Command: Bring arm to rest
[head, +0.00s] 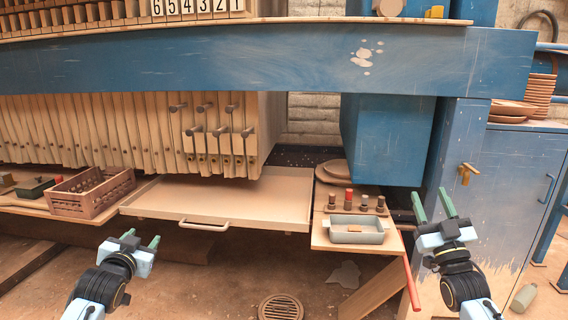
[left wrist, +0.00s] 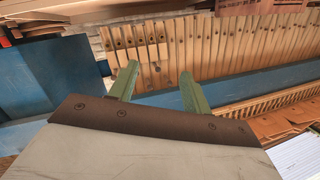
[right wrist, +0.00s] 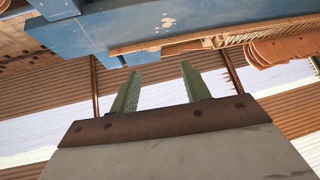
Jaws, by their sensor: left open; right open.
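My left gripper (head: 143,240) is open and empty in the head view, in front of the drip tray (head: 262,199) and low at the left. Its two green fingers stand apart in the left wrist view (left wrist: 158,84), with nothing between them. My right gripper (head: 433,205) is open and empty in the head view, in front of the blue frame at the right. Its green fingers also stand apart in the right wrist view (right wrist: 158,88). Neither gripper touches anything.
A small shelf (head: 325,238) holds a grey tray (head: 357,236) and several small dark and red-topped pieces. A brown crate (head: 88,195) stands at the left. Hanging plates (head: 100,135) fill the back. A red bar (head: 411,283) slants near my right arm. The floor holds a round drain (head: 281,307).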

